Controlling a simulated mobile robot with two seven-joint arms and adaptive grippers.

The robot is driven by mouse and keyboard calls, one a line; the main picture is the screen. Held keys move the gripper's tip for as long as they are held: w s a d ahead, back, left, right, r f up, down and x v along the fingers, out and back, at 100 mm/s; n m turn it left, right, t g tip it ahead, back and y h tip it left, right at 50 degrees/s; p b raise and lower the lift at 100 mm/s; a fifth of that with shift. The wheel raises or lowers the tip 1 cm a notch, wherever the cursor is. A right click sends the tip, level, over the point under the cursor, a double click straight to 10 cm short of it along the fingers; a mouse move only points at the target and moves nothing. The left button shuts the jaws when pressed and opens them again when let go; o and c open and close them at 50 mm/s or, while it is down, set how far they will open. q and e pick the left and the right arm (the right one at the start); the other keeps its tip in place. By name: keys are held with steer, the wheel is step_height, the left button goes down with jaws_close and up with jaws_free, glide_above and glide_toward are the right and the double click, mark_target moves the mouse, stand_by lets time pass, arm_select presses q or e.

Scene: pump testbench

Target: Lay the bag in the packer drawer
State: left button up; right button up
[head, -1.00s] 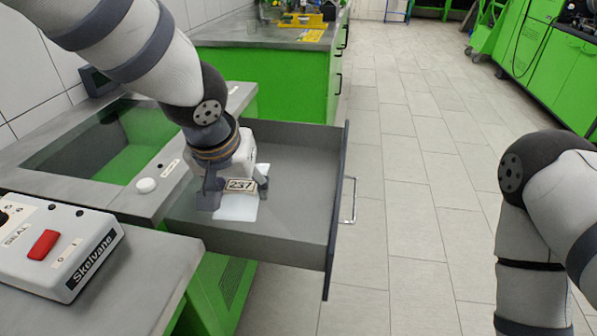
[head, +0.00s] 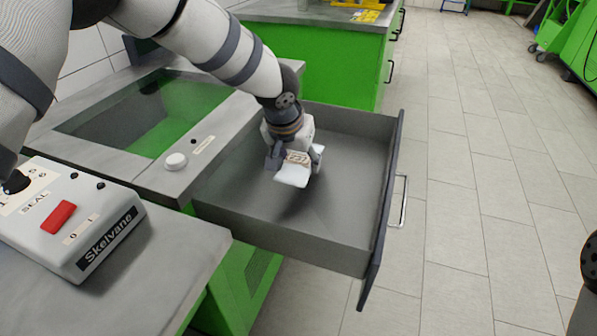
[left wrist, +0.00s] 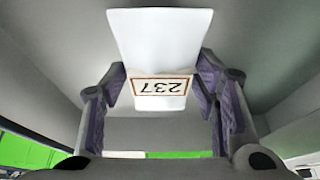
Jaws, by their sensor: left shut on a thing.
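The white bag (head: 291,177), with a framed label reading 237, is held between the fingers of my left gripper (head: 295,159). The open grey packer drawer (head: 345,180) is below it. The bag hangs tilted over the drawer's inside, towards its back wall, with a faint shadow on the drawer floor. In the left wrist view the bag (left wrist: 160,40) sits between both fingers with its label upside down. The gap between bag and drawer floor is hard to judge. My right gripper is not in view; only a bit of my right arm shows at the edge.
A sealer box (head: 78,218) with a red switch stands on the near counter. A glass-topped opening (head: 150,115) and a white knob (head: 176,161) lie left of the drawer. A green cabinet (head: 325,65) stands behind. The drawer's right half is empty.

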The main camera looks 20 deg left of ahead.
mark_target(295, 165)
arm_select(q)
steer(key=f, duration=0.3)
steer(key=shift+w+f, duration=0.2)
steer(key=shift+f, duration=0.15)
steer(key=o, duration=1.3)
